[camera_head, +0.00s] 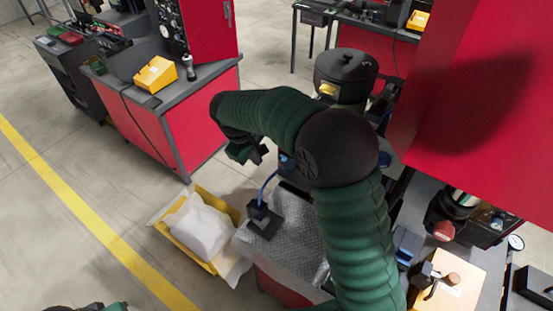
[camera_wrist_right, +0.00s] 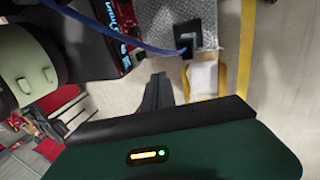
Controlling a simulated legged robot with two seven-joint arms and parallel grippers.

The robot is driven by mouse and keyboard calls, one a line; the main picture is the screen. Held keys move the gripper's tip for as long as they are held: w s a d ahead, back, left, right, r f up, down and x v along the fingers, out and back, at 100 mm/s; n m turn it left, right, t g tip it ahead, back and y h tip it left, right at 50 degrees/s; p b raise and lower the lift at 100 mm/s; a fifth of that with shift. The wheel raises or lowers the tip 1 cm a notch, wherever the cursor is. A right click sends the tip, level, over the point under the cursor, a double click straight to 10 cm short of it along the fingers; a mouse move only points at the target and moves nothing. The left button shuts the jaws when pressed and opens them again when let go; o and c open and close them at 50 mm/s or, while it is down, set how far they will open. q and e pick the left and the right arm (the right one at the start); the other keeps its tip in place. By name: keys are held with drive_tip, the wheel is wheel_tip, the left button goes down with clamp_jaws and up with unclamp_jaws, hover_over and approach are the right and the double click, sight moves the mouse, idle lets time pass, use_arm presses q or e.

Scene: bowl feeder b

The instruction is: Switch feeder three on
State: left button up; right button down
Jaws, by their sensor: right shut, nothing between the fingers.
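A round black-lidded pot (camera_head: 345,72), which looks like a bowl feeder, stands at the top centre right in the head view. A yellow tag (camera_head: 327,89) is on its front. I cannot make out a feeder switch or read a clear feeder number. My right gripper (camera_head: 257,155) hangs in the air left of and below the pot, apart from it. It is shut and empty; its fingers (camera_wrist_right: 158,92) also show together in the right wrist view. Only a dark and green sliver of what may be my left arm shows at the bottom left edge of the head view.
A black stand with a blue cable (camera_head: 263,220) is on a bubble-wrap-covered surface (camera_head: 296,235). A yellow tray (camera_head: 183,252) with a white bag lies beside it. A red cabinet (camera_head: 470,90) crowds the right. Open floor (camera_head: 60,245) lies left.

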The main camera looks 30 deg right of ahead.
drive_tip(key=shift+w+d+f, duration=0.1)
drive_tip(key=shift+w+d, duration=0.05)
drive_tip(key=shift+d, duration=0.25)
drive_tip(key=d+p+x, duration=0.1)
drive_tip(key=p+x, duration=0.2)
drive_tip(key=x, duration=0.7)
drive_tip(key=w+d+r+p+x, duration=0.1)
drive_tip(key=p+x, duration=0.2)
drive_tip(key=x, duration=0.8)
drive_tip(key=shift+w+d+f, duration=0.2)
drive_tip(key=shift+d+f, duration=0.05)
drive_tip(key=shift+d, duration=0.2)
